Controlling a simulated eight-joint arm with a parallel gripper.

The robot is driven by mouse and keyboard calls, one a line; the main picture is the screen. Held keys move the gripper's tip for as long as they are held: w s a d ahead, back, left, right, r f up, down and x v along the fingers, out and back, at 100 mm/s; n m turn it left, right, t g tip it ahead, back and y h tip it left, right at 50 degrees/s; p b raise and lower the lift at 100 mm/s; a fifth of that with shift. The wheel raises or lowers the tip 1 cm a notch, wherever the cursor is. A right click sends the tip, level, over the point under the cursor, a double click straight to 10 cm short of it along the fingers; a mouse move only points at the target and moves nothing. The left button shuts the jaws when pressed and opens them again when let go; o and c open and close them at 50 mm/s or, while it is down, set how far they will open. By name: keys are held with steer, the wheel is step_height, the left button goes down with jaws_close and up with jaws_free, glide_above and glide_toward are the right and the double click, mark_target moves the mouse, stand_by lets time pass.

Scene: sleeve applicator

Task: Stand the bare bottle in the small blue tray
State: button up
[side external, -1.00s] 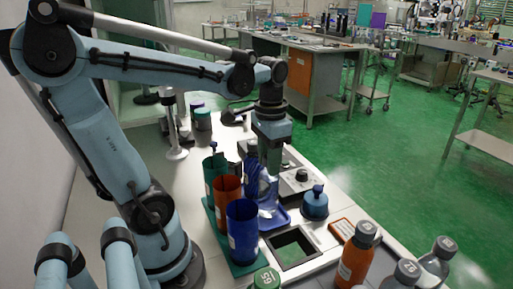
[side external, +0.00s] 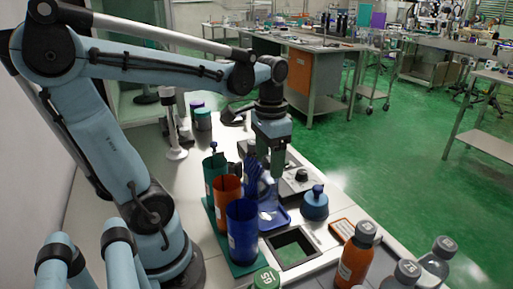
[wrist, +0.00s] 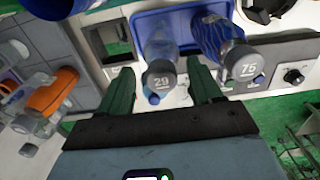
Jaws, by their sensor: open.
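The bare bottle, clear with a grey cap marked 29 (wrist: 158,48), stands upright in the small blue tray (wrist: 190,18). In the side view, the tray (side external: 281,219) lies behind the blue cup, and the bottle is mostly hidden by the fingers and cup. My gripper (wrist: 162,88) is open, with one green finger on each side of the bottle's cap and gaps between. In the side view, my gripper (side external: 273,176) points down above the tray. A bottle in a blue patterned sleeve, cap marked 75 (wrist: 238,58), stands beside the bare one.
Green, orange (side external: 228,203) and blue (side external: 243,232) cups stand in a row left of the tray. A square opening (side external: 292,250) lies in front. A blue-topped jar (side external: 315,204) stands right. An orange bottle (side external: 357,256) and clear bottles stand at the front right.

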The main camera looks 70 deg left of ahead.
step_height(320, 180, up, 11)
steer(key=w+d+f+t, duration=0.2)
steer(key=d+f+t, duration=0.5)
steer(key=f, duration=0.4)
steer(key=shift+w+d+f, duration=0.15)
steer(key=shift+d+f, duration=0.25)
steer(key=shift+d, duration=0.15)
stand_by(0.8)
